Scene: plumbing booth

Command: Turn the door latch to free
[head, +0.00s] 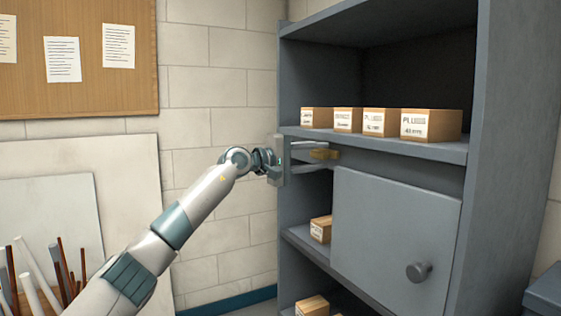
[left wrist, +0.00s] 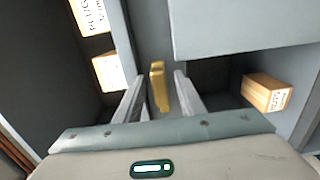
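The door latch (head: 324,154) is a small brass-coloured bar on the shelf front edge, just above the top left corner of the grey cabinet door (head: 396,240). It also shows in the left wrist view as a yellow bar (left wrist: 159,86). My left gripper (head: 316,156) is open, with one finger on either side of the latch. In the left wrist view there are gaps between the fingers (left wrist: 156,98) and the latch, so it does not look gripped. The door has a round grey knob (head: 419,271) at its lower right. My right gripper is not in view.
Several labelled cardboard boxes (head: 431,125) stand on the shelf above the door. More boxes (head: 321,229) sit on the lower shelves at left. The cabinet's left side panel (head: 291,220) is close to my left gripper. Pipes (head: 38,268) stand at the lower left.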

